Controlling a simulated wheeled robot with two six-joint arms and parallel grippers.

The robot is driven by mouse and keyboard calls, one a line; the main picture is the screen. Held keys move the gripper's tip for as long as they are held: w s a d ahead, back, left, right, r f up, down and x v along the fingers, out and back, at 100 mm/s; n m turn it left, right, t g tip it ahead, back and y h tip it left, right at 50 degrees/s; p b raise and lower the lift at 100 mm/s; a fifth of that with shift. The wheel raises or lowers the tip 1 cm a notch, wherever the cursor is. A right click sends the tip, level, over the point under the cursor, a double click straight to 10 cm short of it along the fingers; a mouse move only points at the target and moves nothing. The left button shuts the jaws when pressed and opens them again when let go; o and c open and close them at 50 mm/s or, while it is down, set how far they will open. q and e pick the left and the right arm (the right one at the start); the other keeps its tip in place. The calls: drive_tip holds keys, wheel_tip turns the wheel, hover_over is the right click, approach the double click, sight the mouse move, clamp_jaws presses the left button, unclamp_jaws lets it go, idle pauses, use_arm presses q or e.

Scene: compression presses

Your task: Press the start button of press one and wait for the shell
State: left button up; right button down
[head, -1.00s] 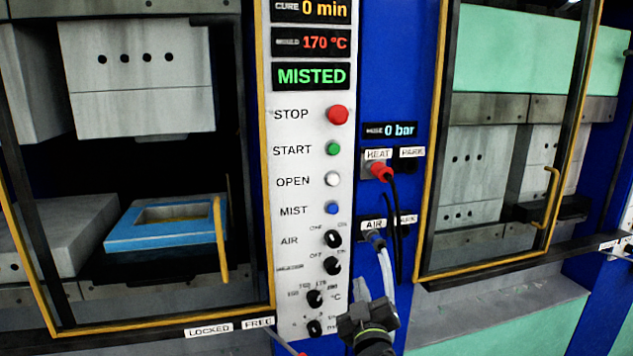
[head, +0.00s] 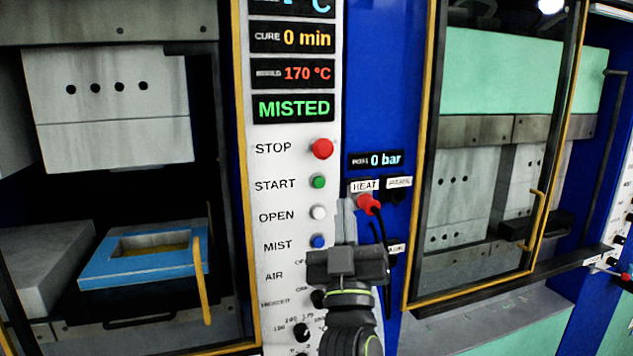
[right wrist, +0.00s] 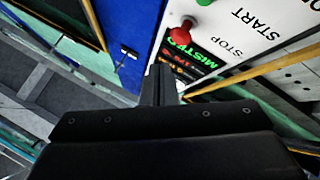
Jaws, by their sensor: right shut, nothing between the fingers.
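The green START button (head: 318,182) is on the white control panel (head: 291,190), below the red STOP button (head: 321,149). The displays above read CURE 0 min, 170 °C and MISTED (head: 293,107). My right gripper (head: 346,203) is shut and empty, pointing up in front of the panel's right edge, a little right of and below the START button and apart from it in the picture. In the right wrist view the shut fingers (right wrist: 158,84) show near the red STOP button (right wrist: 181,33). The press to the left stands open behind its frame, with a blue-rimmed mould (head: 145,262) inside. My left gripper is not in view.
The red HEAT plug (head: 368,204) and its black cable hang close to the right of my right gripper. A second press (head: 497,170) with a yellow-edged door stands to the right. A yellow handle (head: 201,279) juts out at the left press.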

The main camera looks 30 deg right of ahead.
sight(319, 182)
drive_tip(key=shift+w, duration=0.1)
drive_tip(key=shift+w+d+b, duration=0.35)
drive_tip(key=shift+w+b, duration=0.15)
drive_tip(key=shift+w, duration=0.9)
drive_tip(key=shift+w+d+b, duration=0.35)
drive_tip(key=shift+w+b, duration=0.15)
drive_tip(key=shift+w, duration=0.95)
drive_tip(key=shift+w+d+b, duration=0.35)
drive_tip(key=shift+w+b, duration=0.15)
drive_tip(key=shift+w, duration=0.9)
drive_tip(key=shift+w+b, duration=0.45)
